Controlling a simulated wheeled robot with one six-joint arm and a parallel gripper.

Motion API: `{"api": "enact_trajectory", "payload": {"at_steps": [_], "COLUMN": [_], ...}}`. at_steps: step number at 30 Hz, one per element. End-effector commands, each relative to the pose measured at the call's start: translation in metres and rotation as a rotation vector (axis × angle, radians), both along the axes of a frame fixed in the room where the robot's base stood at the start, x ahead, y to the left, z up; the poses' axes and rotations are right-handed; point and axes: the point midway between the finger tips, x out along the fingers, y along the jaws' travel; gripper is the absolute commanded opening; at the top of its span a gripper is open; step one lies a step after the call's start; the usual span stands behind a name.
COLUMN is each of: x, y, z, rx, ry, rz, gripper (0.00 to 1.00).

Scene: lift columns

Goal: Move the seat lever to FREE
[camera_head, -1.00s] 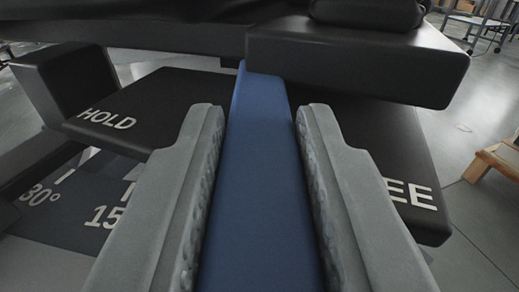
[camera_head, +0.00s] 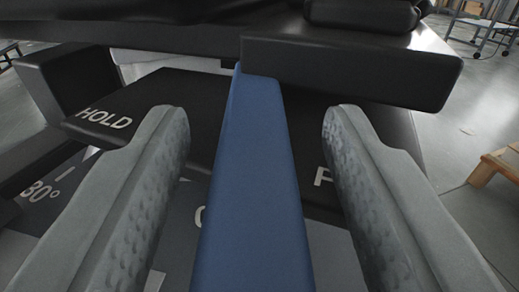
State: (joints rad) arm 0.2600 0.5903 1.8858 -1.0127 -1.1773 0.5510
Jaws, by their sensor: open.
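The seat lever is a long blue bar (camera_head: 255,190) that runs from under the black seat part toward me, in the middle of the view. My gripper (camera_head: 257,125) is open, with one grey finger on each side of the lever and a clear gap on both sides. The black plate (camera_head: 197,98) behind carries the word HOLD (camera_head: 105,117) at the left. At the right, a letter that looks like F (camera_head: 322,178) shows; the rest of that word is hidden behind my right finger. The lever lies between the two labels.
A black padded block (camera_head: 350,68) overhangs the lever's far end at the right. A black post (camera_head: 68,85) stands at the left. An angle scale marked 30° (camera_head: 38,194) lies below, partly hidden. A wooden stool (camera_head: 497,170) stands on the open grey floor at the right.

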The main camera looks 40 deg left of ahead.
Motion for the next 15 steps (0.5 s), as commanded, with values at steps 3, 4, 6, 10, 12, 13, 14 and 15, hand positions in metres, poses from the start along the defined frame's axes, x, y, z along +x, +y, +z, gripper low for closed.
{"api": "enact_trajectory", "payload": {"at_steps": [3,4,6,10,12,13,14,15], "x": [-0.003,-0.005,-0.012,-0.029,-0.041,-0.045,-0.051,-0.057], "y": [-0.003,-0.004,-0.009,-0.023,-0.032,-0.036,-0.039,-0.043], "z": [0.0,0.0,0.0,0.0,0.0,0.0,0.0,0.0], "rx": [0.0,0.0,0.001,0.0,0.0,0.001,0.001,-0.001], "ry": [0.0,0.0,0.001,0.001,0.001,0.001,0.001,0.001], "rz": [-0.001,-0.001,-0.002,-0.002,-0.003,-0.003,-0.003,-0.002], "gripper": [0.46,0.46,0.46,0.46,0.46,0.46,0.46,0.46]}}
